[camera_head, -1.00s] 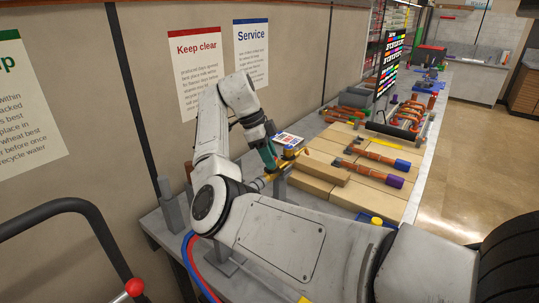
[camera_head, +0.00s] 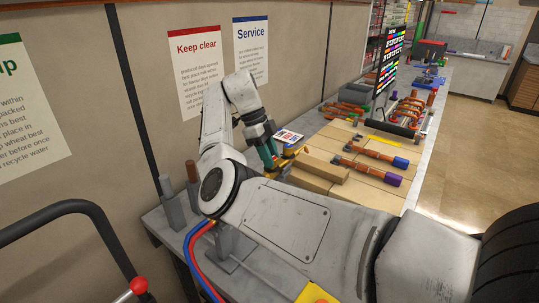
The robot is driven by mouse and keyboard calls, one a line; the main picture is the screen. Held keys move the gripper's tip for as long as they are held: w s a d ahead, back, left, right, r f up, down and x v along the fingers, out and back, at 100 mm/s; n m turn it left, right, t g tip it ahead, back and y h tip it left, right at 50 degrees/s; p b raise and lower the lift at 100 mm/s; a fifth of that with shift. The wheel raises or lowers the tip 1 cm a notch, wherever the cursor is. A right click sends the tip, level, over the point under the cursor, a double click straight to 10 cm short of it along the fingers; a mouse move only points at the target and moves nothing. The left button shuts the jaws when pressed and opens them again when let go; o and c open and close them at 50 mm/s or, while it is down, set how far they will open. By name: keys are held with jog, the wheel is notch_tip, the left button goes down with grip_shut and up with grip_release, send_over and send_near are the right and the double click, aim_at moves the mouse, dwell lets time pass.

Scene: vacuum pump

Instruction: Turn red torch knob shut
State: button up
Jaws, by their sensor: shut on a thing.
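The brass-yellow torch (camera_head: 287,162) lies at the wall end of the bench, on a support partly hidden by my arm. My gripper (camera_head: 271,158), with dark green fingers, points down at the torch and is shut on part of it. A red hose and a blue hose (camera_head: 196,262) come out from under my arm at the near end of the bench.
Cardboard-coloured blocks (camera_head: 325,165) lie right of my gripper, with copper pipes (camera_head: 375,172) with blue and purple ends on the boards beyond. A small labelled box (camera_head: 289,136) stands just behind.

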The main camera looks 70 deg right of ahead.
jog(key=o, duration=1.1)
jog(key=shift+c, duration=0.2)
jog(key=shift+r, duration=0.1)
jog(key=v, duration=1)
jog(key=shift+r, duration=0.3)
jog(key=shift+w, duration=0.15)
